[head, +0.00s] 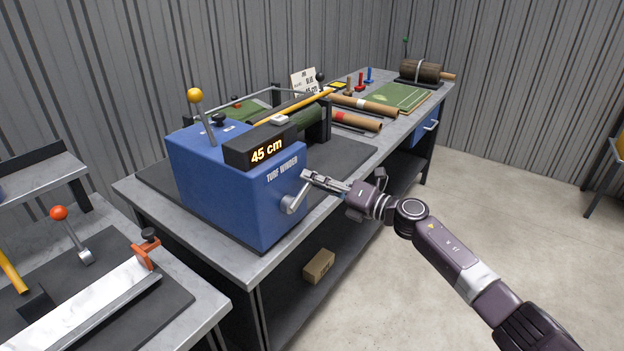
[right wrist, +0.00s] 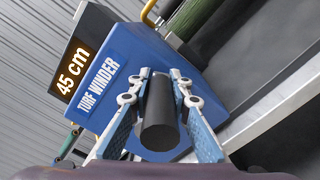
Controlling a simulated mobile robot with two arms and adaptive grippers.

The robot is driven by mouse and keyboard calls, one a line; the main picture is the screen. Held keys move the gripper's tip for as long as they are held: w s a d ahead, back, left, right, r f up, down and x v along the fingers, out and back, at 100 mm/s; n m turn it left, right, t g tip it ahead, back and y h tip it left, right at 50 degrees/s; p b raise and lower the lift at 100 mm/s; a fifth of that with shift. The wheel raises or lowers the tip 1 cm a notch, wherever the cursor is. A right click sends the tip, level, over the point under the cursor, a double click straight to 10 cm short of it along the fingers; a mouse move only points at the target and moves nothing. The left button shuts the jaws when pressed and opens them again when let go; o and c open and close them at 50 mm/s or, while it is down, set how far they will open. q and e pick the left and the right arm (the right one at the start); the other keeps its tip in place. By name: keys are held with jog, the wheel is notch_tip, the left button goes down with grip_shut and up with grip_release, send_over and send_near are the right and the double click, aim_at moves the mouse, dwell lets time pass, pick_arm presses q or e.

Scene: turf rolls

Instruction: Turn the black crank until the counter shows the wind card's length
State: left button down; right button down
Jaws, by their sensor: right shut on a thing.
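The blue turf winder (head: 235,185) stands on the grey bench. Its counter (head: 267,150) shows 45 cm, and the same reading shows in the right wrist view (right wrist: 74,75). A metal crank arm (head: 296,198) sits on the winder's right side. My right gripper (head: 312,179) is shut on the black crank handle (right wrist: 158,118), with a finger on each side of it. A white card (head: 303,80) stands behind the winder. Its last line seems to read 45 cm, but the small print is unclear and its lower part is partly covered. My left gripper is not in view.
A lever with a yellow knob (head: 195,96) rises from the winder. Brown rolls (head: 355,120) and a green mat (head: 402,96) lie farther along the bench. A cardboard box (head: 319,266) sits on the lower shelf. Another bench with an orange-knobbed lever (head: 60,214) is at lower left.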

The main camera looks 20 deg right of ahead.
jog(key=shift+d+f, duration=0.2)
jog(key=shift+f, duration=0.3)
jog(key=c, duration=2.1)
grip_release()
jog(key=o, duration=0.3)
jog(key=shift+d, duration=0.15)
jog(key=shift+o, duration=0.2)
jog(key=shift+r, duration=0.15)
jog(key=v, duration=1.2)
